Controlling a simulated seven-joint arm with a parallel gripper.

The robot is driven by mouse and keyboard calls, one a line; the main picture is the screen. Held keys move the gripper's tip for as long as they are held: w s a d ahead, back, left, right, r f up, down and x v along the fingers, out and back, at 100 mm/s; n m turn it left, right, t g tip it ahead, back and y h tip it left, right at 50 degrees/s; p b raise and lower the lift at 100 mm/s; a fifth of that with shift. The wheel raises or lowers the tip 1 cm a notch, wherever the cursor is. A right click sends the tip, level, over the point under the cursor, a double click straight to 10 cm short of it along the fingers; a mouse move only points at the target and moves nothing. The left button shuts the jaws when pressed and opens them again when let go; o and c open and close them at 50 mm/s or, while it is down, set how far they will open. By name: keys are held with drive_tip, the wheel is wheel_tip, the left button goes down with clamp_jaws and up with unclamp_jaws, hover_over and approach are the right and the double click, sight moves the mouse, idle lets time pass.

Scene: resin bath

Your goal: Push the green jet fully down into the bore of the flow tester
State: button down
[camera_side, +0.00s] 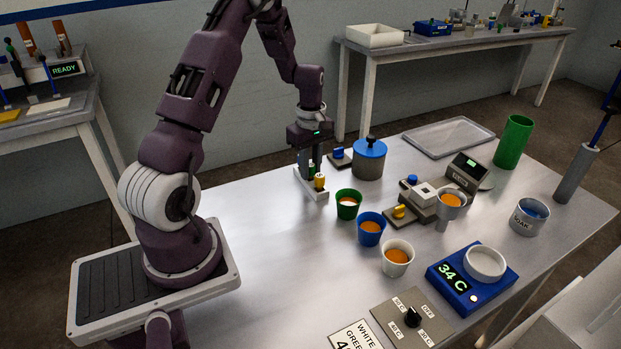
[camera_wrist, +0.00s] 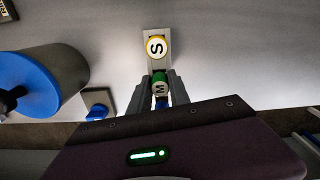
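The green jet (camera_wrist: 159,80), its top marked M, stands in a pale rack (camera_wrist: 151,38) between a yellow jet (camera_wrist: 156,46) marked S and a blue jet (camera_wrist: 162,103). My gripper (camera_wrist: 161,78) is down at the rack with one finger on each side of the green jet. I cannot tell whether the fingers touch it. In the side view my gripper (camera_side: 310,169) partly hides the green jet. A grey device with a small display (camera_side: 467,168), probably the flow tester, stands to the right. I cannot make out its bore.
A blue-lidded pot (camera_side: 369,158) is right of my gripper. A funnel (camera_side: 452,202) holds orange liquid. The left table front is clear.

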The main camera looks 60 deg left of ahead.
sight(313, 165)
drive_tip(key=r, duration=0.9)
drive_tip(key=shift+w+r, duration=0.35)
drive_tip(key=shift+r, duration=0.05)
drive_tip(key=w+d+r+m, duration=0.2)
drive_tip(key=w+d, duration=0.4)
drive_tip(key=w, duration=0.5)
drive_tip(key=w+d+m, duration=0.2)
drive_tip(key=w+d, duration=0.2)
drive_tip(key=d, duration=0.3)
drive_tip(key=w+d+r+m, duration=0.1)
drive_tip(key=w+d, duration=0.3)
drive_tip(key=d, duration=0.4)
drive_tip(key=shift+w+r+m, duration=0.15)
drive_tip(key=shift+m, duration=0.35)
drive_tip(key=shift+f, duration=2.9)
drive_tip(key=shift+f, duration=2)
